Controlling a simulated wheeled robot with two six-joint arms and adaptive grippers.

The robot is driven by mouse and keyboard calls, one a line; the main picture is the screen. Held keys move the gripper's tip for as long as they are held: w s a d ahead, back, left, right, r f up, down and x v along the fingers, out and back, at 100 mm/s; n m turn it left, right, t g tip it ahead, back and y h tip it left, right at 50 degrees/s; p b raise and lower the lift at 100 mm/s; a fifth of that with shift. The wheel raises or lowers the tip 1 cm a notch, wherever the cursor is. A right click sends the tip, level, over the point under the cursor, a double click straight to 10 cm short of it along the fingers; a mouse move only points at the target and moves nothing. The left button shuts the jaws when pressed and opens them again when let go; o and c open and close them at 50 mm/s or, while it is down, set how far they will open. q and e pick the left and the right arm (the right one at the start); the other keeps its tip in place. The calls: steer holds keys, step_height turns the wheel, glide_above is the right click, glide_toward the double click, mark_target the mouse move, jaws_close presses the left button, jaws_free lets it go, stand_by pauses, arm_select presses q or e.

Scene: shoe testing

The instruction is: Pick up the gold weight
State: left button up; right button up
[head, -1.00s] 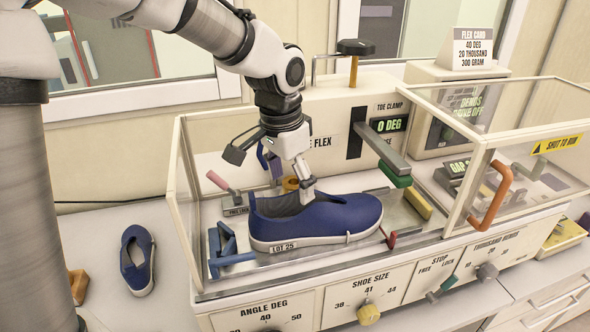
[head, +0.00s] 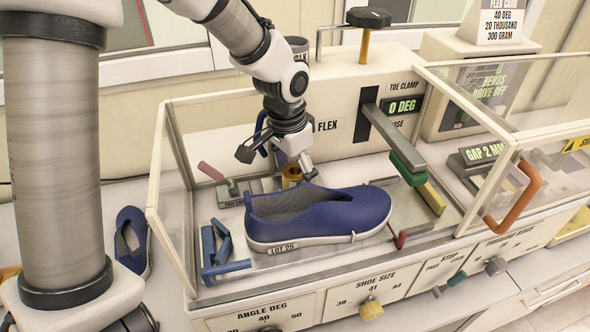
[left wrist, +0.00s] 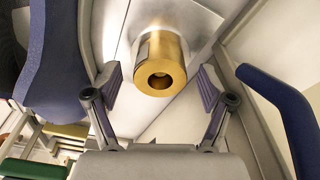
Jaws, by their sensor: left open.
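The gold weight (head: 291,175) stands behind the blue shoe (head: 322,213) inside the clear-walled flex machine. My left gripper (head: 278,165) is open just above and beside it in the head view; one finger partly covers the weight. In the left wrist view the gold weight (left wrist: 160,62), a short cylinder with a hole in its end, sits ahead of the two spread fingers (left wrist: 160,92). It lies roughly midway between the fingertips, and I see no contact. My right gripper is out of view.
Clear panels with cream edges surround the machine bed. Blue blocks (head: 218,245) lie left of the shoe, and a pink-handled lever (head: 212,172) is at the back left. The toe clamp arm (head: 393,137) is to the right. Another blue shoe (head: 131,241) is outside on the bench.

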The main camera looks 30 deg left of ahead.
arm_select(q)
steer(key=shift+w+a+f, duration=0.1)
steer(key=shift+w+f, duration=0.1)
steer(key=shift+f, duration=0.25)
steer(key=shift+s+r, duration=0.1)
steer(key=shift+s, duration=0.05)
steer(key=c, duration=0.5)
jaws_close()
steer(key=shift+r, duration=0.1)
